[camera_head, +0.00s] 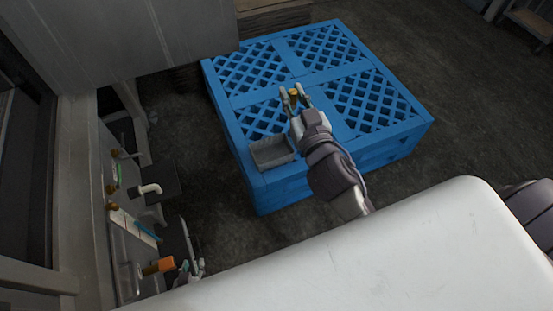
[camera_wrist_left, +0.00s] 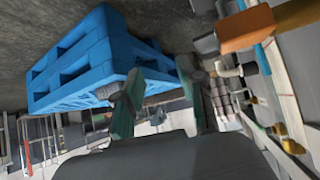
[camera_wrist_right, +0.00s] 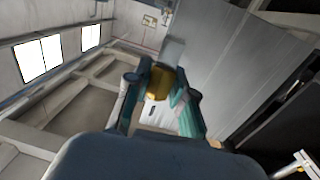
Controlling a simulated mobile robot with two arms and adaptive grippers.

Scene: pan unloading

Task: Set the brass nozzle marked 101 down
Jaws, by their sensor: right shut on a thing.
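The brass nozzle (camera_head: 294,92) is between the fingertips of my right gripper (camera_head: 294,97), which is shut on it above the blue pallet (camera_head: 241,100). In the right wrist view, the nozzle (camera_wrist_right: 159,83) shows as a gold-brown piece between the two fingers. No marking on it can be read. My left gripper (camera_head: 192,268) is low at the left, beside the bench with the loose parts. In the left wrist view, its fingers (camera_wrist_left: 165,98) stand apart with nothing between them.
A shallow grey pan (camera_head: 272,152) sits on the pallet's near left corner and looks empty. The bench (camera_head: 128,235) at the left holds an orange piece (camera_head: 160,266), a white elbow (camera_head: 150,188) and several small brass parts. Much of the pallet's latticed top is clear.

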